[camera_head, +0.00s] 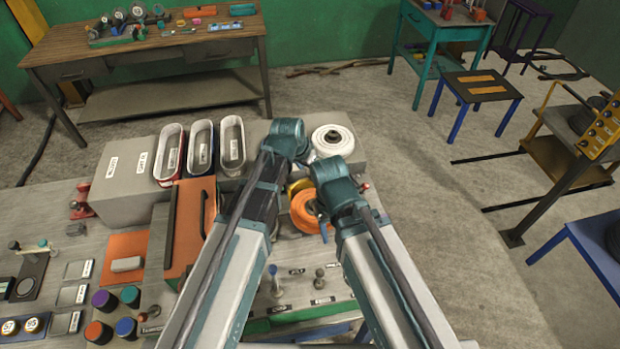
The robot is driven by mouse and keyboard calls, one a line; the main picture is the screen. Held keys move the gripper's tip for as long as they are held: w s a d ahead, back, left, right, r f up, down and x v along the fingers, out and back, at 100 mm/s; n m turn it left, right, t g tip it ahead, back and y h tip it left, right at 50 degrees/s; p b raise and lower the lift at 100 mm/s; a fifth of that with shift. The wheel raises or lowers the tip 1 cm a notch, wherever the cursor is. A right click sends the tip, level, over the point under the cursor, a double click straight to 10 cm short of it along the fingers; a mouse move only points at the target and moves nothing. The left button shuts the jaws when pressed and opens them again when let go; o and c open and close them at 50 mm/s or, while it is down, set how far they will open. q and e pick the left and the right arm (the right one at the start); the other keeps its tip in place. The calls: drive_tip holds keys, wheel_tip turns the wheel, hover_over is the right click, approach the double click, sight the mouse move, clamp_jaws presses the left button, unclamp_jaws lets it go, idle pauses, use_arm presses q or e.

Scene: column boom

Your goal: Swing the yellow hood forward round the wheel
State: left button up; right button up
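A small patch of yellow, which looks like the hood (299,186), shows between my two arms, just above an orange wheel (306,214). Most of the yellow part is hidden behind my arms, so I cannot tell how far round the wheel it sits. The end of my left arm, with the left gripper (300,156), is just above the yellow part. The end of my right arm, with the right gripper (316,184), is at its right, close to the wheel. The fingers of both are hidden, and I cannot see whether either touches the hood.
A white round wheel (332,139) lies on a grey block behind my arms. Three oval tubs (232,142) and an orange box (189,225) stand to the left. Several small knobs and cups (125,326) fill the bench's front left.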

use_arm(q)
drive_tip(key=shift+w+d+f, duration=0.15)
drive_tip(key=shift+w+f, duration=0.05)
drive_tip(key=shift+f, duration=0.4)
drive_tip(key=shift+r, duration=0.1)
clamp_jaws()
idle(1.0)
